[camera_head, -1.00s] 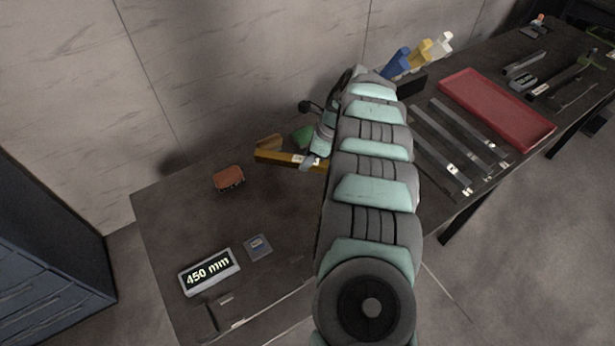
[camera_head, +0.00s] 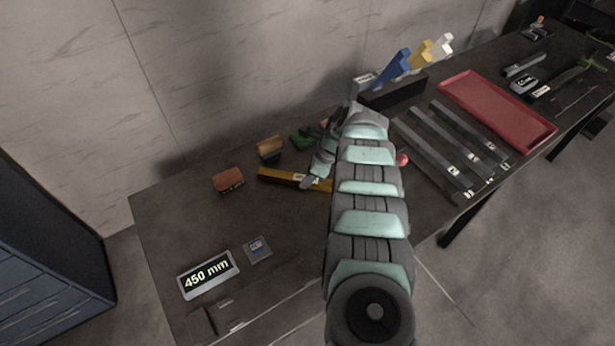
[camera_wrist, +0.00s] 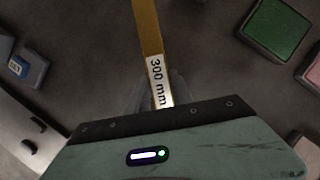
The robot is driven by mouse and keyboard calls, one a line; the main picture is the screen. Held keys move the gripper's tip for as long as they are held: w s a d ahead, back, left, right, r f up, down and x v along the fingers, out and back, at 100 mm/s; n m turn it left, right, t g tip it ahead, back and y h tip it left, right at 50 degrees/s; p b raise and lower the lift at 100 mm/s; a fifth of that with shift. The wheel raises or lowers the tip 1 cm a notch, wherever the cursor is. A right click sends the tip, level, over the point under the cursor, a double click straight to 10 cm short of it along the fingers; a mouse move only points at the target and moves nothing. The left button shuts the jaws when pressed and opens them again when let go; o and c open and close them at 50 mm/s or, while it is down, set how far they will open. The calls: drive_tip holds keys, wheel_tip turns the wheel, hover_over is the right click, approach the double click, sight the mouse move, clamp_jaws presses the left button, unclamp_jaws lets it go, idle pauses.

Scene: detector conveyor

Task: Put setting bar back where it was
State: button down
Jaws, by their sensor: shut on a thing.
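The setting bar appears to be the long brass-yellow bar (camera_head: 280,175). It has a white label reading "300 mm", which shows in the wrist view (camera_wrist: 150,30). My gripper (camera_head: 311,182) is shut on the bar close to its label; the fingers show dimly on both sides of it in the wrist view (camera_wrist: 160,95). The bar lies roughly level over the dark table. I cannot tell whether it touches the tabletop. Its right end is partly hidden by my arm in the head view.
A display (camera_head: 208,274) reading "450 mm" and a small blue-marked square (camera_head: 257,249) are at front left. Brown (camera_head: 228,179), tan (camera_head: 268,147) and green (camera_head: 302,138) blocks lie nearby. Several grey bars (camera_head: 440,150) and a red tray (camera_head: 497,108) are right.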

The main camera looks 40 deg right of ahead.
drive_tip(key=shift+f, duration=0.1)
drive_tip(key=c, duration=1.1)
unclamp_jaws()
drive_tip(key=p+v, duration=0.1)
drive_tip(key=v, duration=1.1)
drive_tip(key=shift+w, duration=0.1)
